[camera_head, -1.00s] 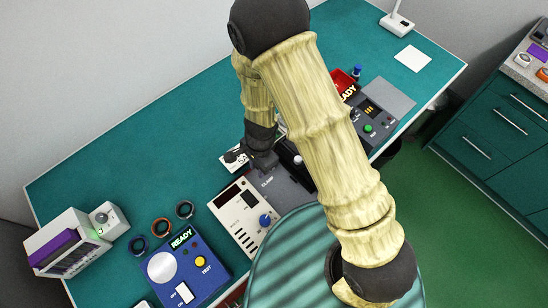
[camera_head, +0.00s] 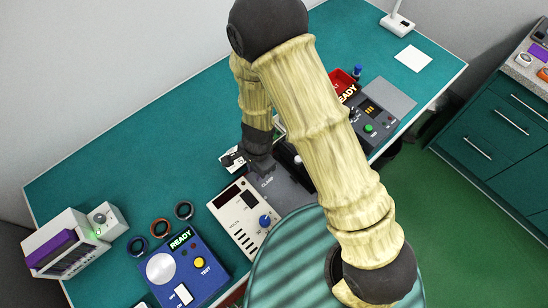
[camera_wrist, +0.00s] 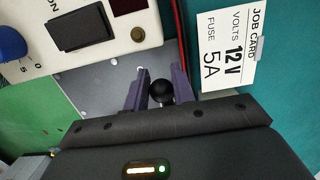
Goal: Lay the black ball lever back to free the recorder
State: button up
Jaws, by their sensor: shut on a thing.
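The black ball (camera_wrist: 161,92) of the lever sits between my two fingertips in the wrist view, above a grey metal plate (camera_wrist: 98,92). My gripper (camera_wrist: 158,86) is shut on this ball. The lever's shaft is hidden below the ball, so its tilt cannot be told. In the head view my gripper (camera_head: 262,166) is over the grey plate marked CLAMP (camera_head: 284,190), and the ball is hidden there. I cannot tell which part is the recorder.
A cream panel (camera_head: 238,222) with a blue knob stands beside the plate. A white job card (camera_wrist: 228,47) reading 12 V, 5A lies close by. A blue READY box (camera_head: 182,270), several rings and a red READY unit (camera_head: 342,80) are on the green bench. The bench's back left is clear.

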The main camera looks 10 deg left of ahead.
jog(key=shift+s+f, duration=0.2)
jog(key=shift+f, duration=0.35)
jog(key=shift+s+a+f+b, duration=0.2)
jog(key=shift+f+b, duration=0.2)
jog(key=shift+b, duration=0.15)
jog(key=shift+w, duration=0.1)
jog(key=o, duration=0.7)
jog(key=shift+r, duration=0.15)
notch_tip(320, 180, up, 9)
jog(key=p, duration=0.9)
